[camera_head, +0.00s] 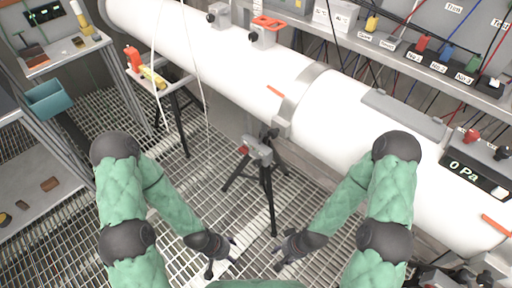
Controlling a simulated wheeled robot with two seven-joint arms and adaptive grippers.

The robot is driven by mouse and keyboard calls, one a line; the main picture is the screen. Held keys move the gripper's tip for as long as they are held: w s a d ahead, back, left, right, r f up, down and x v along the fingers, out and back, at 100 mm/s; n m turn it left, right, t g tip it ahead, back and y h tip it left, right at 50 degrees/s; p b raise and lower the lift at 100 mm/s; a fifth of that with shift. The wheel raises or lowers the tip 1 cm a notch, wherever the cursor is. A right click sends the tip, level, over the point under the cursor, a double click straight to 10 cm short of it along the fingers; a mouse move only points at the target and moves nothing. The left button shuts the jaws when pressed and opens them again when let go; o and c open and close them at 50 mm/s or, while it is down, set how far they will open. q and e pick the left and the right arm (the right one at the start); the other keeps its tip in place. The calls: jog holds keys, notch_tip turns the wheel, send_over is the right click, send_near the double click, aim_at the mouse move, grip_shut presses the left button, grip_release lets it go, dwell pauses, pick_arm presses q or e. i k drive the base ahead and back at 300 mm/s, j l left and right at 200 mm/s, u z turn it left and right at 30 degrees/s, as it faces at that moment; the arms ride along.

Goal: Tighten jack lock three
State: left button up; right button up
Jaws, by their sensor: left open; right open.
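A tripod jack (267,178) stands on the grating below the white tube (240,82), near the middle of the head view. Its grey head carries a small red part (244,150) on the left side. I cannot read a number on it, so I cannot tell whether it is jack three. My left gripper (224,257) is open and empty, low in front of the jack and to its left. My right gripper (279,256) is open and empty, low and slightly right of the jack's front leg. Both are apart from the jack.
A small stand (165,80) with red and yellow items is at the left. A shelf (60,48) and a teal bin (48,98) are further left. A "0 Pa" display (478,178) is at the right. Open grating (185,190) lies between the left arm and the jack.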

aim_at(244, 149)
jog(key=j+u, duration=0.1)
jog(key=j, duration=1)
jog(key=i+j+u, duration=0.1)
jog(key=j, duration=1)
